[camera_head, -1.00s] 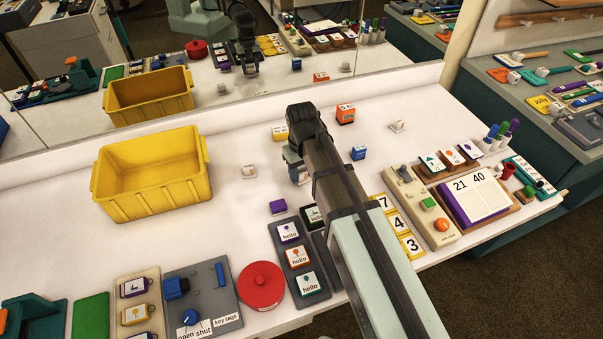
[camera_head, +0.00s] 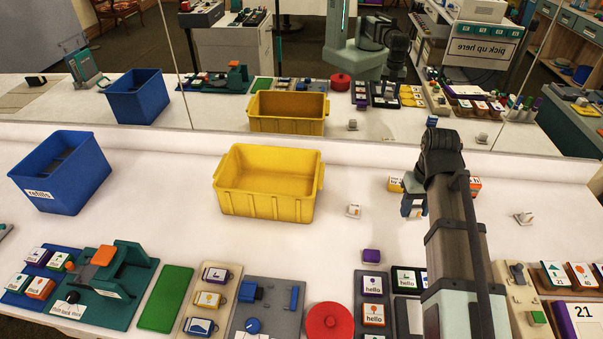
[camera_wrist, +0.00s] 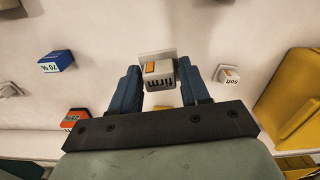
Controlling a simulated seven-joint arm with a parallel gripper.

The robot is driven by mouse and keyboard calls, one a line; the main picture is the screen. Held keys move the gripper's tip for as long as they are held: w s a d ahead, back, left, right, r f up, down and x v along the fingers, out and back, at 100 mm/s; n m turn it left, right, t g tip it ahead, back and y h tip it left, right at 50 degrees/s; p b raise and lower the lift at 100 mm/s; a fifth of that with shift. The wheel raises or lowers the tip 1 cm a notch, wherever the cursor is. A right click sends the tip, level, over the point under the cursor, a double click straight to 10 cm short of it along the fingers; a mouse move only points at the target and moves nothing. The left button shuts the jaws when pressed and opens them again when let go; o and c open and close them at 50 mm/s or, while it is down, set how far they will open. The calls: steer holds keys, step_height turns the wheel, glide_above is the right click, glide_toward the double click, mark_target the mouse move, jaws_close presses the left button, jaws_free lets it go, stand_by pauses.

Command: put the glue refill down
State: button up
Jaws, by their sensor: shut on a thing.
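My gripper (camera_wrist: 160,82) is shut on a small grey-white block with an orange label and dark slots, which I take to be the glue refill (camera_wrist: 163,70). The block sits between both blue fingers in the wrist view. A paler flat piece shows just beyond it. In the head view my gripper (camera_head: 413,208) points down over the white table, right of the yellow tub; the block is mostly hidden there. I cannot tell whether it touches the table.
A blue bin (camera_head: 60,182) labelled "refills" stands far left. The yellow tub (camera_head: 266,200) is empty. Small white blocks stand on both sides of my gripper, one nearby (camera_head: 353,211), one farther right (camera_head: 525,217). A mirror lines the back. White table is clear between the bins.

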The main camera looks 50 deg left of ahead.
mark_target(415, 206)
step_height(415, 206, up, 6)
steer(key=shift+m, duration=0.5)
steer(key=s+a, duration=0.4)
steer(key=a, duration=0.4)
steer(key=s+a, duration=0.4)
steer(key=a, duration=0.4)
steer(key=s+a, duration=0.4)
steer(key=a, duration=0.4)
steer(key=shift+s+a, duration=0.15)
steer(key=shift+a, duration=0.1)
steer(key=s+a, duration=0.8)
steer(key=a, duration=0.1)
steer(key=shift+m, duration=0.3)
steer(key=shift+s+f, duration=0.2)
steer(key=shift+f, duration=2.35)
steer(key=shift+s+f, duration=0.15)
steer(key=shift+f, duration=2.45)
steer(key=shift+s+f, duration=0.2)
steer(key=shift+f, duration=2.35)
steer(key=shift+f, duration=0.1)
steer(key=o, duration=1)
steer(key=shift+o, duration=0.2)
